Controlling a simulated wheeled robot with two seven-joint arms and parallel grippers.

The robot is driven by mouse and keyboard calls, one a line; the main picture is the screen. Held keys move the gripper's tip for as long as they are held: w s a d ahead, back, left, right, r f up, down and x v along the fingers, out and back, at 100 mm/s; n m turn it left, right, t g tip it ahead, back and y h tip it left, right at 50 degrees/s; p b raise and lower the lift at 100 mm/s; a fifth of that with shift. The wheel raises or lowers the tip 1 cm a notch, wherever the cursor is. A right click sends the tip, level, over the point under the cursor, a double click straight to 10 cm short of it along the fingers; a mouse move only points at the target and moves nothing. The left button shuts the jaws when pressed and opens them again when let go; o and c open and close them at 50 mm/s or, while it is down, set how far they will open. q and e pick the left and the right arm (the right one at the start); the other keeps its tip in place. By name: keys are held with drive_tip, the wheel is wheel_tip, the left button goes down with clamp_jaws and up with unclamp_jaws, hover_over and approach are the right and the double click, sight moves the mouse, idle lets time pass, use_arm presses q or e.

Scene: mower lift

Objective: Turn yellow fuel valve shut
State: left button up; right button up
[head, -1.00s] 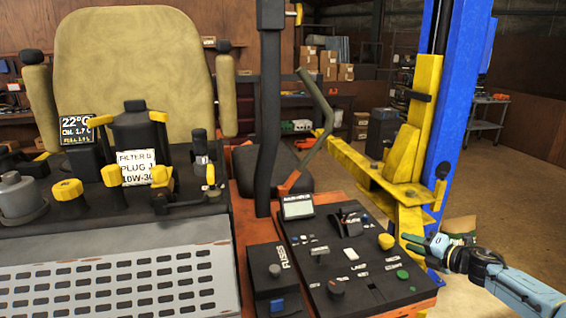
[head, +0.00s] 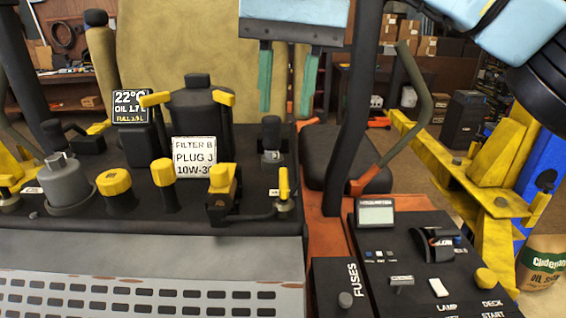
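A small upright yellow lever, which looks like the fuel valve handle (head: 284,183), stands at the right edge of the dark engine deck in the head view. It sits on a silver fitting, with a black hose running left to a yellow-topped black part (head: 222,188). My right gripper (head: 284,108) hangs at the top centre, its two teal fingers pointing down and spread apart. It is empty. In the picture it is above the yellow lever and does not touch it. My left gripper is not in view.
Yellow caps (head: 113,182), a white label (head: 194,160) and a grey canister (head: 68,184) are further left. A dark post (head: 350,130) rises to the right, behind a control panel (head: 400,262).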

sight(284, 177)
drive_tip(key=shift+n+t+h, duration=0.3)
drive_tip(key=shift+n+h, duration=0.1)
drive_tip(key=shift+h, duration=0.1)
drive_tip(key=f, duration=1.1)
drive_tip(key=shift+s+a+p, duration=0.1)
drive_tip(key=shift+s+p, duration=0.25)
drive_tip(key=shift+s, duration=0.05)
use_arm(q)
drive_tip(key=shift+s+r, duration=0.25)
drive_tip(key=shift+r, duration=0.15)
use_arm(e)
drive_tip(key=shift+f, duration=0.75)
drive_tip(key=shift+c, duration=0.4)
clamp_jaws()
